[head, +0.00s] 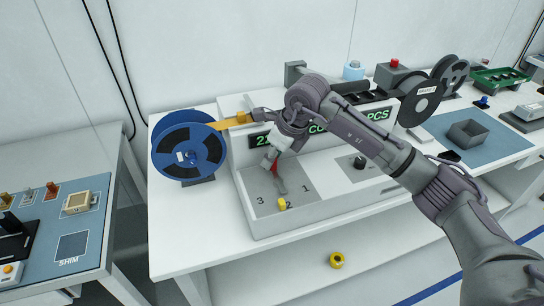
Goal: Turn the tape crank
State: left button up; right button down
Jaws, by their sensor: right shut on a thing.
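The white machine (248,222) stands on the white bench, with an open grey tray area marked 1, 2 and 3 at its front. A blue reel (170,145) with orange tape (232,122) is at its left, and a dark grey reel (418,104) is at its right. My right arm reaches in from the lower right across the machine. My right gripper (271,163) points down over the tray area and is shut on a small red part, which seems to be a handle with a grey arm (280,183); the fingers partly hide it. My left gripper is out of view.
A small yellow piece (282,204) is near the numbers. A black knob (359,162) is on the right panel. A yellow roll (336,260) is below the bench edge. A grey bin (468,134) is on a blue mat at right; another bench (92,228) is at left.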

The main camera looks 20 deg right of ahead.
jog(key=shift+d+f+m+t+h+b, duration=0.1)
jog(key=shift+d+m+t+h+b, duration=0.3)
jog(key=shift+m+b, duration=0.6)
jog(key=m, duration=0.1)
jog(key=d+m+b, duration=0.1)
jog(key=m+h+b, duration=0.1)
jog(key=m, duration=0.1)
jog(key=shift+s+d, duration=0.2)
jog(key=shift+d, duration=0.05)
jog(key=m+b, duration=0.1)
jog(key=d+m+h+b, duration=0.1)
jog(key=m, duration=0.1)
jog(key=shift+s, duration=0.35)
jog(key=shift+s+d+m+h+b, duration=0.2)
jog(key=shift+m+h+b, duration=0.15)
jog(key=shift+m, duration=0.3)
jog(key=shift+s+d+m+h+b, duration=0.2)
jog(key=shift+m+h, duration=0.15)
jog(key=shift+m, duration=0.3)
jog(key=shift+r, duration=0.2)
jog(key=c, duration=1.3)
grip_release()
jog(key=shift+o, duration=0.2)
